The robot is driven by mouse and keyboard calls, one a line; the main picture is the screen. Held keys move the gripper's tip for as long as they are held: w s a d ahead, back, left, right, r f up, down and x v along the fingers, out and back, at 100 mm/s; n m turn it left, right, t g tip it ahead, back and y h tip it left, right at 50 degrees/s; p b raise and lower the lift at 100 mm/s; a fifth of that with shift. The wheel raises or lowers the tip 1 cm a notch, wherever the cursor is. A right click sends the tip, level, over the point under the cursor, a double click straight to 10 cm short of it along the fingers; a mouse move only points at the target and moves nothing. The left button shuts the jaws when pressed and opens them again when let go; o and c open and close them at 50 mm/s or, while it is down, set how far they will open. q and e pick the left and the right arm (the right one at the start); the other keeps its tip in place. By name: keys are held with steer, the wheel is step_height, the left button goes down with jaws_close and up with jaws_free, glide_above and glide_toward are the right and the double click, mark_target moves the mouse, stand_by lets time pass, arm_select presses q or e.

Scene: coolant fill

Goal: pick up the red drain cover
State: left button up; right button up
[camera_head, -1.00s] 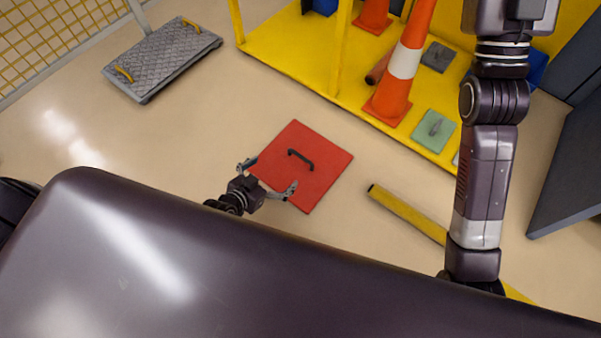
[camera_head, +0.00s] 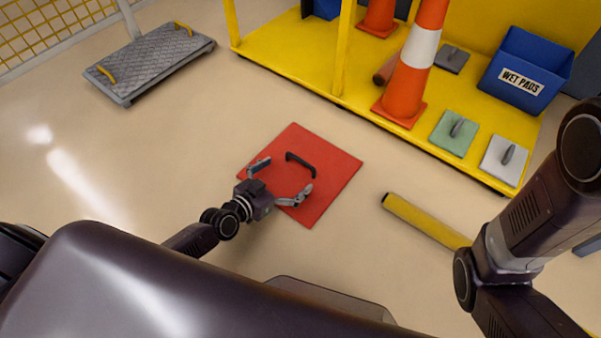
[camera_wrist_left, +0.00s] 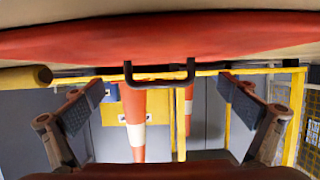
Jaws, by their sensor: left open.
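The red drain cover (camera_head: 325,168) is a flat square plate lying on the floor, with a dark arched handle (camera_head: 301,163) standing on it. My left gripper (camera_head: 281,180) is open over the near left part of the cover, its two fingers pointing toward the handle with nothing between them. In the left wrist view the handle (camera_wrist_left: 160,80) shows ahead, centred between the spread fingers (camera_wrist_left: 160,105), and the red cover (camera_wrist_left: 200,38) spans the upper part. The handle is apart from both fingers. My right arm shows at the right; its gripper is out of view.
A yellow bar (camera_head: 425,220) lies on the floor right of the cover. Behind stands a yellow rack (camera_head: 285,72) with orange cones (camera_head: 405,95), a green plate (camera_head: 454,133), a white plate (camera_head: 504,160) and a blue bin (camera_head: 527,70). A grey platform (camera_head: 150,65) is at the upper left. Floor around the cover is clear.

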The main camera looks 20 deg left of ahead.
mark_target(300, 162)
arm_select(q)
steer(key=b+x, duration=0.1)
steer(key=x, duration=0.1)
steer(key=b+x, duration=0.1)
steer(key=x, duration=0.1)
steer(key=b+x, duration=0.1)
steer(key=x, duration=0.1)
steer(key=shift+w+r, duration=0.1)
steer(key=shift+r, duration=0.2)
steer(key=c, duration=1.7)
steer(key=shift+r, duration=0.15)
